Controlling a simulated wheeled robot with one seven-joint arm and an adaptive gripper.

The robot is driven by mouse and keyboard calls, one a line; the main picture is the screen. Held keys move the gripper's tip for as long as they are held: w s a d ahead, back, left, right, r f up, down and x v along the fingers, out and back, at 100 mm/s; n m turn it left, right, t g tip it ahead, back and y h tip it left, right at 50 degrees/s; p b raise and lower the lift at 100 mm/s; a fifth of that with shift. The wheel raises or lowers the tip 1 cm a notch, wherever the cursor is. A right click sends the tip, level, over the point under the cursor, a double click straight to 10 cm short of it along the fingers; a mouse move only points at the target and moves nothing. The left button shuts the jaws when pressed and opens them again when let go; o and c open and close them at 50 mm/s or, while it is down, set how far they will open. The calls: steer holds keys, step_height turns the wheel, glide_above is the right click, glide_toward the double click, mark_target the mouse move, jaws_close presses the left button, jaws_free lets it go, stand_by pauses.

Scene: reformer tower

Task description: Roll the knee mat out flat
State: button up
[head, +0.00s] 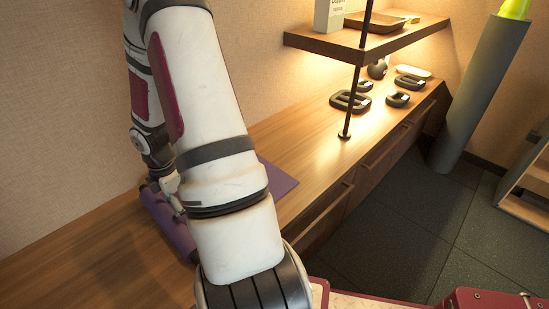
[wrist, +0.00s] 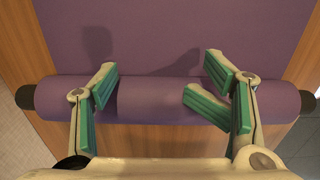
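The purple knee mat lies on the wooden counter, partly rolled. In the wrist view its flat sheet (wrist: 150,30) fills the top, and the remaining roll (wrist: 150,100) runs across the middle with dark ends. In the head view the roll (head: 163,226) shows left of my arm and a flat corner (head: 278,180) shows right of it; my arm hides the middle. My gripper (wrist: 152,92) is open, its green-padded fingers spread wide over the roll with nothing between them. I cannot tell whether the fingers touch the roll.
The wooden counter (head: 70,255) is bare to the left. Black weights (head: 350,101) sit farther along it, under a shelf (head: 375,43) held by a thin dark post (head: 353,95). A tall grey cylinder (head: 480,95) stands on the dark floor at the right.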

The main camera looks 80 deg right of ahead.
mark_target(166, 212)
steer(key=shift+w+a, duration=0.45)
steer(key=shift+a, duration=0.35)
steer(key=shift+w+a, duration=0.5)
steer(key=shift+a, duration=0.3)
steer(key=shift+w+a, duration=0.45)
steer(key=shift+a, duration=0.35)
steer(key=shift+s+d+p, duration=0.35)
steer(key=shift+s+d, duration=0.15)
steer(key=shift+d, duration=0.4)
step_height(166, 212, up, 9)
steer(key=p, duration=0.9)
